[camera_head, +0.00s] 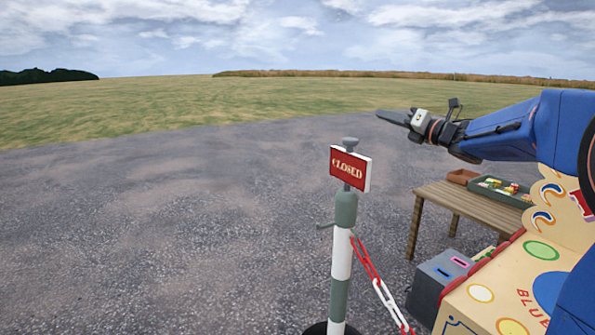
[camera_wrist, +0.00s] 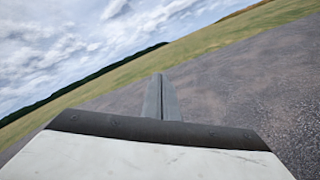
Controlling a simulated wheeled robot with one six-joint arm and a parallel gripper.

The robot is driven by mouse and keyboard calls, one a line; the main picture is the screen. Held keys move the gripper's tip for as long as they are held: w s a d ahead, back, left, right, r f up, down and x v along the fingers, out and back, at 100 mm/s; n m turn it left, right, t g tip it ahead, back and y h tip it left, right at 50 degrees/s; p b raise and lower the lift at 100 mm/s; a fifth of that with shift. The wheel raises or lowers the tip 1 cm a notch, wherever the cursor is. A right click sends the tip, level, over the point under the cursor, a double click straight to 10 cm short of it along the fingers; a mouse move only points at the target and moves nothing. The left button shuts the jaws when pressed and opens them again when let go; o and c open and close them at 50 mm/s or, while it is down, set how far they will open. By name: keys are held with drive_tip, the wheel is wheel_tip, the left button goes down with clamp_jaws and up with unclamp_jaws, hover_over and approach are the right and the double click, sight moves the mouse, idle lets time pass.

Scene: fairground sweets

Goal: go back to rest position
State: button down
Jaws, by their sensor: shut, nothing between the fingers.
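My gripper (camera_head: 391,117) is at the end of my blue arm, which reaches in from the right in the head view. It points left, in the air above and to the left of the wooden table. In the wrist view the two fingers of my gripper (camera_wrist: 161,98) lie together, shut and empty. Beyond them are only tarmac, grass and a tilted horizon.
A post with a red "CLOSED" sign (camera_head: 350,168) and a red-white chain (camera_head: 378,287) stands in front. At right are a wooden table (camera_head: 433,192), a green tray (camera_head: 513,200), a brown box (camera_head: 461,176), a grey box (camera_head: 432,284) and a painted stall (camera_head: 500,295). Tarmac at left is clear.

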drive_tip(key=s+d+f+m+h, duration=0.35)
drive_tip(key=s+m+h, duration=0.2)
drive_tip(key=m, duration=0.25)
drive_tip(key=s+d+f+m+g+h, duration=0.1)
drive_tip(key=s+d+f+m+h, duration=0.1)
drive_tip(key=s+f+m+h, duration=0.4)
drive_tip(key=s+d+f+m+h, duration=0.1)
drive_tip(key=s+d+m+h, duration=0.15)
drive_tip(key=s+m, duration=0.65)
drive_tip(key=s+a+f+m+g, duration=0.2)
drive_tip(key=s+f+m+g, duration=0.1)
drive_tip(key=s+f, duration=0.4)
drive_tip(key=s+a+f+m+g+y, duration=0.1)
drive_tip(key=s+f+m, duration=0.5)
drive_tip(key=s, duration=0.6)
drive_tip(key=s+a+f+m+g+y, duration=0.1)
drive_tip(key=s+a+f+m+g, duration=0.3)
drive_tip(key=s+f, duration=0.5)
drive_tip(key=shift+s+f+m+g, duration=0.2)
drive_tip(key=shift+f+m+g, duration=0.25)
drive_tip(key=shift+g, duration=0.35)
drive_tip(key=shift+a, duration=0.1)
